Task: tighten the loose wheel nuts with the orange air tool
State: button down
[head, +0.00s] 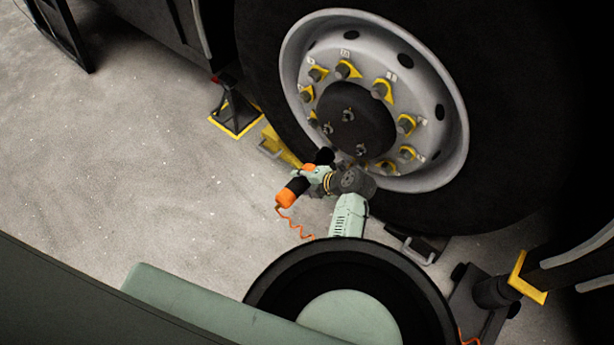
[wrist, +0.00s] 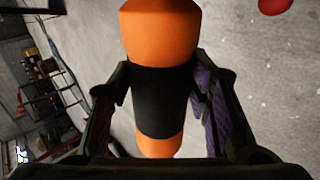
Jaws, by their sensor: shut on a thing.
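The orange air tool (head: 287,196) is in my gripper in the head view, in front of the lower left part of the wheel. In the wrist view its orange and black handle (wrist: 163,100) stands between the two fingers of my gripper (wrist: 160,108), which are shut on the black band. An orange coiled hose (head: 298,226) hangs from it. The wheel (head: 440,95) has a silver rim and a dark hub (head: 352,118). Several wheel nuts (head: 381,91) with yellow pointers ring the hub. My arm hides the lowest nuts. I cannot tell whether the tool's nose touches a nut.
A black tyre (head: 500,190) surrounds the rim. A jack stand with a yellow-edged base (head: 234,120) stands left of it. A yellow wedge (head: 281,147) lies by the tyre. A dark stand with a yellow bracket (head: 526,279) is at lower right. The concrete floor (head: 120,150) at left is clear.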

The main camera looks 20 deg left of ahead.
aim_at(299, 189)
jog(key=shift+s+a+r, duration=0.1)
jog(key=shift+s+a, duration=0.2)
jog(key=shift+s, duration=0.4)
jog(key=shift+s+a+r, duration=0.1)
jog(key=shift+s+a, duration=0.15)
jog(key=shift+s, duration=0.55)
